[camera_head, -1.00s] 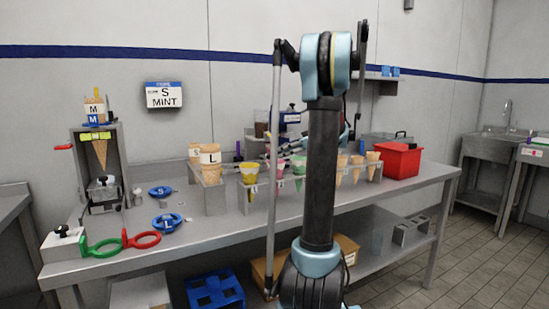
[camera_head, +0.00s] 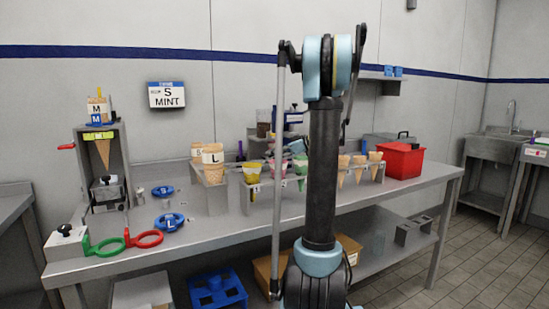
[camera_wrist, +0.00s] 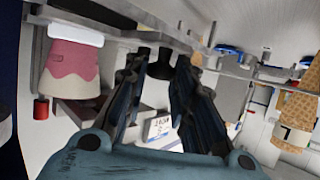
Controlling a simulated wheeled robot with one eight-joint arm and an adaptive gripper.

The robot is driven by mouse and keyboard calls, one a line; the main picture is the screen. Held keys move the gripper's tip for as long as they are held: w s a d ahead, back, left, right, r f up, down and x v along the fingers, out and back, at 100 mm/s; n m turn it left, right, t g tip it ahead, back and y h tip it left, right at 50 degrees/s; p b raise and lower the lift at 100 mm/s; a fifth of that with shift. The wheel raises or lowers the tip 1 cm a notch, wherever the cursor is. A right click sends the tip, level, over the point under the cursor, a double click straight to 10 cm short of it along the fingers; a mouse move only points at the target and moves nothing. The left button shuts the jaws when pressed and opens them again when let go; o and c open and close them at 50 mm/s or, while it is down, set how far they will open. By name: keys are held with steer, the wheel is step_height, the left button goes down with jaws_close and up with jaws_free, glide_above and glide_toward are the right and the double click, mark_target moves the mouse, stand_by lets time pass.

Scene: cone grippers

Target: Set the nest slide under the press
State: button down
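The upright grey frame that looks like the press (camera_head: 124,165) stands at the left end of the bench. Low inside the frame sits a grey block with a black knob (camera_head: 105,190), possibly the nest slide; I cannot tell for sure. A dark knob-like shape (camera_wrist: 161,64) shows beyond the gap.
Two blue rings lie behind, including L (camera_head: 169,222). Cone racks (camera_head: 210,196) fill the middle. A red box (camera_head: 403,160) stands right.

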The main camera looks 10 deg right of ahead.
steer(key=w+d, duration=0.3)
steer(key=d, duration=0.6)
steer(key=shift+d, duration=0.25)
steer(key=shift+w+d, duration=0.1)
steer(key=shift+w, duration=0.05)
steer(key=c, duration=1.4)
jaws_free()
steer(key=v, duration=1.2)
